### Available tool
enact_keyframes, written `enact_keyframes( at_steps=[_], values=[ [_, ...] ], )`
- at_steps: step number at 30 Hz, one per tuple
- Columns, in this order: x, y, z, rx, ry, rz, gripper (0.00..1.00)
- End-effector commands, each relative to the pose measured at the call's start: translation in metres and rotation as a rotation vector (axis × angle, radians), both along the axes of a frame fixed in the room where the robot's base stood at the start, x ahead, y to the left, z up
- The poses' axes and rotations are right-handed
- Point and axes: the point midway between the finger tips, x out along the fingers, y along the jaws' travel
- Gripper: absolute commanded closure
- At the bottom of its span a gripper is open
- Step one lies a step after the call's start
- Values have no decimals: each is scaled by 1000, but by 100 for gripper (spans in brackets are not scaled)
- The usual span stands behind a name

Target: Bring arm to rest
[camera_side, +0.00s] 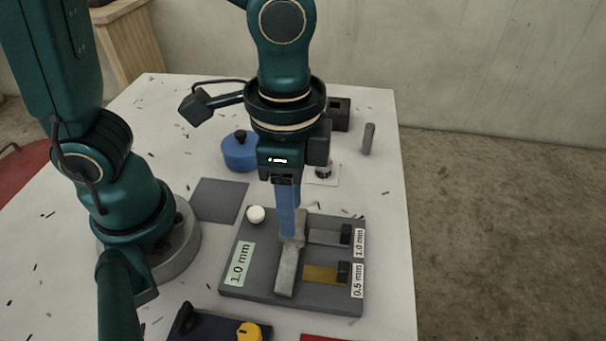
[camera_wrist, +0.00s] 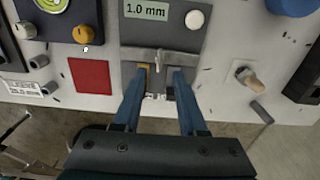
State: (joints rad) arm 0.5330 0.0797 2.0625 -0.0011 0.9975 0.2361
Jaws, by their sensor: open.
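My gripper (camera_side: 286,232) hangs pointing down over the grey fixture board (camera_side: 246,285), close to its raised metal bar (camera_side: 287,270). In the wrist view my gripper (camera_wrist: 162,74) shows two blue fingers spread apart, with nothing seen held between them. The fingertips are near the metal bar (camera_wrist: 160,56); I cannot tell whether they touch it. The board carries a 1.0 mm label (camera_side: 240,264), a white round button (camera_side: 256,214), and two slots labelled 1.0 mm and 0.5 mm. A brass-coloured strip (camera_side: 321,273) lies in the 0.5 mm slot.
A grey mat (camera_side: 219,200) lies left of the board. A dark box with a yellow knob (camera_side: 249,332) and a red mat (camera_wrist: 91,76) are nearby. Dark shavings litter the white table (camera_side: 385,200).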

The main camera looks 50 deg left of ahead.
Motion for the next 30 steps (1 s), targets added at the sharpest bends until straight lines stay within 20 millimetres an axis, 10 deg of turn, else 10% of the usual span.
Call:
enact_keyframes(
  at_steps=[15,30],
  values=[
    [13,74,59,-127,-316,432,59],
    [-9,105,56,-188,-466,756,59]
  ],
)
